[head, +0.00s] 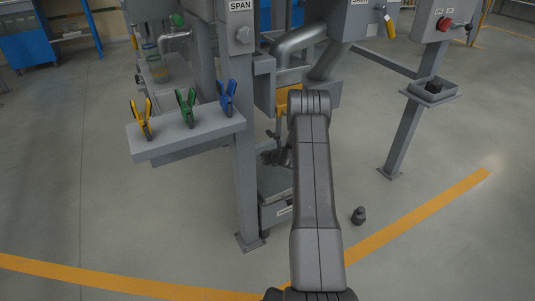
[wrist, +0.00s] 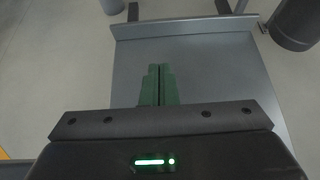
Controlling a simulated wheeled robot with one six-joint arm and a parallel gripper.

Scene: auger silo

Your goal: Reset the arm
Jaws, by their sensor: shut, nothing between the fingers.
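My arm (head: 315,190) reaches forward from the bottom of the head view, with its elbow in front of the grey machine. My gripper (wrist: 160,88) shows in the wrist view as two green fingers side by side. They are shut with nothing between them. Below the fingers in the wrist view lies a flat grey surface (wrist: 215,62) with a raised far edge. I cannot tell whether the fingertips touch it. In the head view my arm and the machine hide most of the gripper.
A grey shelf (head: 190,134) holds yellow (head: 142,120), green (head: 186,107) and blue (head: 228,97) clamps. A grey post (head: 243,170) stands left of my arm. A small dark weight-like object (head: 358,215) is on the floor at right. A tray (head: 431,91) holds a black piece. Right floor is mostly clear.

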